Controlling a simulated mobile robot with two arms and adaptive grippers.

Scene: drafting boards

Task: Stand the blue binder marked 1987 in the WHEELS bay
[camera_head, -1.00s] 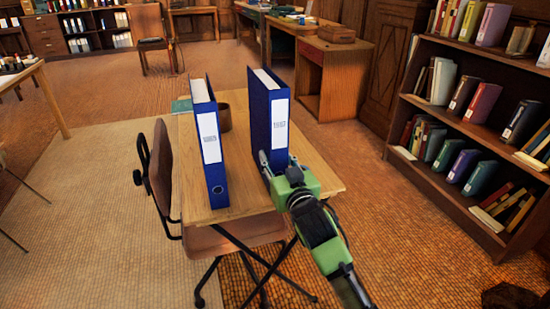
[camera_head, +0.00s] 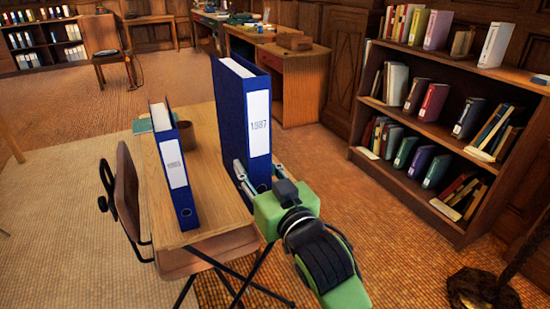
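The blue binder marked 1987 (camera_head: 231,118) stands upright over the right part of a small wooden table (camera_head: 213,190), its white label facing me. My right gripper (camera_head: 258,172) has one finger on each side of its lower spine and is shut on it. The binder looks raised slightly off the tabletop, though its underside is mostly hidden. A second, slimmer blue binder (camera_head: 186,207) stands upright on the table's left part, its label too small to read surely. My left gripper is out of view. No bay lettered WHEELS can be made out.
A brown chair (camera_head: 128,195) stands at the table's left side. A brown cup (camera_head: 184,134) and a green book (camera_head: 140,125) are behind the slim binder. A bookcase (camera_head: 410,190) stands right, a desk (camera_head: 290,85) behind, and shelves with binders (camera_head: 45,45) far left.

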